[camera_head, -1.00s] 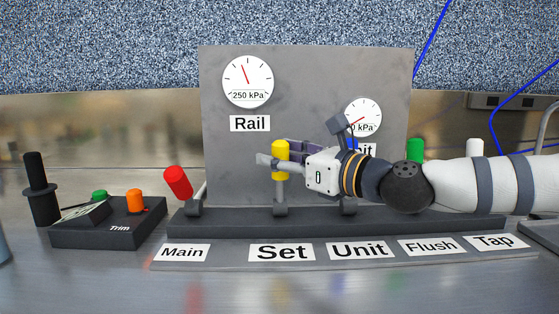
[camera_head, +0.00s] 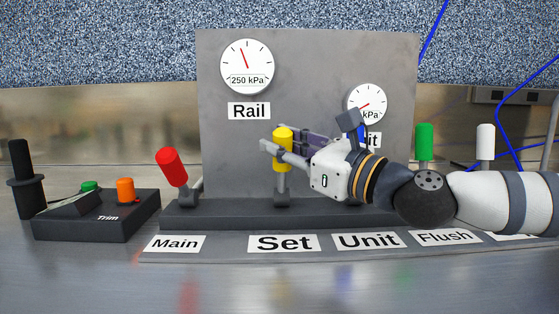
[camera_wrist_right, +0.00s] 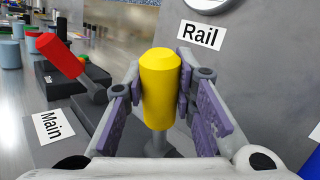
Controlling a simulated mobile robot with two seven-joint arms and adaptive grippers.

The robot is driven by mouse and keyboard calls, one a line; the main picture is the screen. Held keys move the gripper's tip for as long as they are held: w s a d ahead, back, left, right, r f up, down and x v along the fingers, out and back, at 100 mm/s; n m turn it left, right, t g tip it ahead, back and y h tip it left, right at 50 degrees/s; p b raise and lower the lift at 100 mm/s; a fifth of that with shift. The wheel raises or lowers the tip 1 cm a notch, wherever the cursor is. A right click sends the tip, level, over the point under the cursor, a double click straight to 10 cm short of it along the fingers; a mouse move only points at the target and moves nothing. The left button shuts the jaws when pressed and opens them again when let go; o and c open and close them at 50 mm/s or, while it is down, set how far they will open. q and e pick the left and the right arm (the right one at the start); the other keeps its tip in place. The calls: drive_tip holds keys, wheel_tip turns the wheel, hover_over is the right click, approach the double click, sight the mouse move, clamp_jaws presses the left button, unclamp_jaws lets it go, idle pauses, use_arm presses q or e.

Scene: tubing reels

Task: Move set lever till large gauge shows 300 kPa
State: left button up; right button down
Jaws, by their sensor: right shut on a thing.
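The yellow-handled set lever (camera_head: 283,160) stands about upright behind the "Set" label (camera_head: 284,243). My right gripper (camera_head: 282,152) comes in from the right and is shut on the yellow handle. In the right wrist view, the handle (camera_wrist_right: 161,90) stands between the two purple-padded fingers (camera_wrist_right: 160,95). The large gauge (camera_head: 247,67), above the "Rail" label, reads 250 kPa; its needle points up and slightly left. My left gripper is not in view.
The red main lever (camera_head: 172,168) leans left beside the set lever. The smaller gauge (camera_head: 367,103) is partly hidden by my right gripper. Green (camera_head: 424,143) and white (camera_head: 486,142) handles stand right, behind my arm. A trim box (camera_head: 97,215) stands left.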

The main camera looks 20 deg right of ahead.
drive_tip(key=shift+s+a+f, duration=0.1)
drive_tip(key=shift+s+f, duration=0.05)
drive_tip(key=shift+s, duration=0.1)
drive_tip(key=c, duration=1.3)
unclamp_jaws()
drive_tip(key=v, duration=1.2)
drive_tip(key=shift+f, duration=0.1)
